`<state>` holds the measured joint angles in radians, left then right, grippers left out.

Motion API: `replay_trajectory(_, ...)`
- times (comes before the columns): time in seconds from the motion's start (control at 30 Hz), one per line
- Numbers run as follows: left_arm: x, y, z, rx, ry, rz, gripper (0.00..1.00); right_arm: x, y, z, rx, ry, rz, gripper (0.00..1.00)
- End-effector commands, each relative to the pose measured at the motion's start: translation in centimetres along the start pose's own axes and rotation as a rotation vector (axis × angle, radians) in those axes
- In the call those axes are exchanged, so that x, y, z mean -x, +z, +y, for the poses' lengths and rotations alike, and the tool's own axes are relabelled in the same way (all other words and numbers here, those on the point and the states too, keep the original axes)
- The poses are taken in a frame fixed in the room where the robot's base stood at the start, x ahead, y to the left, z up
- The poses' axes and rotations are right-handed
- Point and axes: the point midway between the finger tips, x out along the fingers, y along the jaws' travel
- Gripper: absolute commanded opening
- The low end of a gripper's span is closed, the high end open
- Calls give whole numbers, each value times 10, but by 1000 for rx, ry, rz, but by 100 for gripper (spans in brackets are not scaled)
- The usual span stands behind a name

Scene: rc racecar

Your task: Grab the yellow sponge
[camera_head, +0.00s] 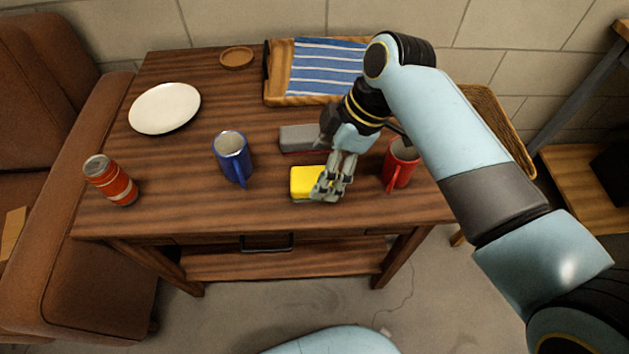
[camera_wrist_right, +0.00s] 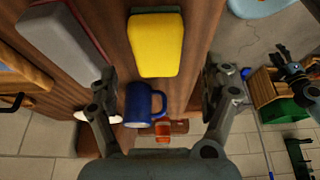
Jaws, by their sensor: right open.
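The yellow sponge (camera_head: 304,181) lies on the wooden table (camera_head: 200,205) near its front edge. My right gripper (camera_head: 328,192) is at the right end of the sponge in the head view and covers part of it. In the right wrist view, the sponge (camera_wrist_right: 156,44) shows ahead, between the two spread fingers of the right gripper (camera_wrist_right: 163,80). The fingers are open with nothing between their tips that I can see held. I cannot tell whether a finger touches the sponge.
A grey block (camera_head: 298,137) lies just behind the sponge. A blue mug (camera_head: 232,157) stands to its left and a red mug (camera_head: 401,163) to its right. A can (camera_head: 110,180), a white plate (camera_head: 165,108) and a wooden tray (camera_head: 283,97) with a striped cloth are farther off.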

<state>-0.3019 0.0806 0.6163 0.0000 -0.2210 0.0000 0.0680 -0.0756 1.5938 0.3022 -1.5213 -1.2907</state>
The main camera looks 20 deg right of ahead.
Motion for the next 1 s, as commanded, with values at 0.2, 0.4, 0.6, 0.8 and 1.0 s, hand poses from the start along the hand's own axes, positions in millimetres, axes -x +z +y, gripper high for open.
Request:
replay_trajectory(0.2,-12,-2,1,0,0,5,40,-36,3,3,-1,-3,-1,83)
replay_trajectory(0.4,-14,-2,1,0,0,5,40,-48,2,3,-1,-1,-1,83)
replay_trajectory(0.6,-13,-2,2,0,1,5,40,-47,2,3,-1,-1,-1,83)
replay_trajectory(0.8,-12,-2,2,0,1,4,40,-48,2,3,-1,-1,-1,83)
replay_trajectory(1.0,-10,-2,2,0,1,4,40,-50,4,4,0,0,-1,83)
